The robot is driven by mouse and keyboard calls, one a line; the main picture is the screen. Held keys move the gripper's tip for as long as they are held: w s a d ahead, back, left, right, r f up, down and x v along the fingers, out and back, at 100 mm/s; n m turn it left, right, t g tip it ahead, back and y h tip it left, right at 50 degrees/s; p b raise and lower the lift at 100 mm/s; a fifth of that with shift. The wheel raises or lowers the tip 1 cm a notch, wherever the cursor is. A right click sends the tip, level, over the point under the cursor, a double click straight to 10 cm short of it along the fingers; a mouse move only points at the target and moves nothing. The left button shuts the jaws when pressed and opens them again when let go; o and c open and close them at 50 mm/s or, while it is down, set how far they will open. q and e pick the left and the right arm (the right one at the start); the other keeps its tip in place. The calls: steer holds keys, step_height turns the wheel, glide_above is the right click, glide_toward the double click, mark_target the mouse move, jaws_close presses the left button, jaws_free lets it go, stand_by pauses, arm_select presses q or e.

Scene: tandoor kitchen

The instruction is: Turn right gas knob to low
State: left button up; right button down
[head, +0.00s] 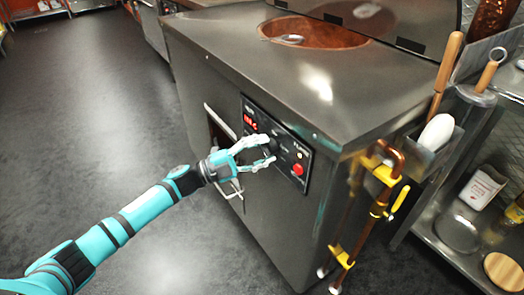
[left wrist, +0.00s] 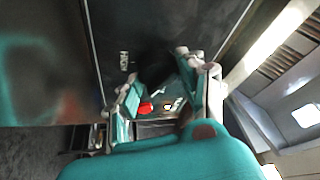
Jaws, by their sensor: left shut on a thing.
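A black control panel (head: 306,155) is set in the front of the steel tandoor cabinet. It has a red lit display (head: 250,122) at its left and a red button (head: 297,169) at its lower right. My left gripper (head: 271,150) is at the middle of this panel, with one finger above the other. It is shut on a dark gas knob, which the fingers mostly hide. In the left wrist view the two fingers (left wrist: 165,85) stand on either side of a dark, unclear shape, with the red button (left wrist: 146,107) showing between them. My right gripper is not in view.
A steel door handle (head: 222,122) sticks out left of the panel. Yellow valves and copper gas pipes (head: 384,172) stand at the cabinet's right corner. A steel shelf (head: 440,238) with several kitchen items is at the right. The floor (head: 90,120) at left is clear.

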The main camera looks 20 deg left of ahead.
arm_select(q)
steer(key=shift+m, duration=0.3)
steer(key=o, duration=1.2)
steer(key=shift+c, duration=0.2)
steer(key=v, duration=1.2)
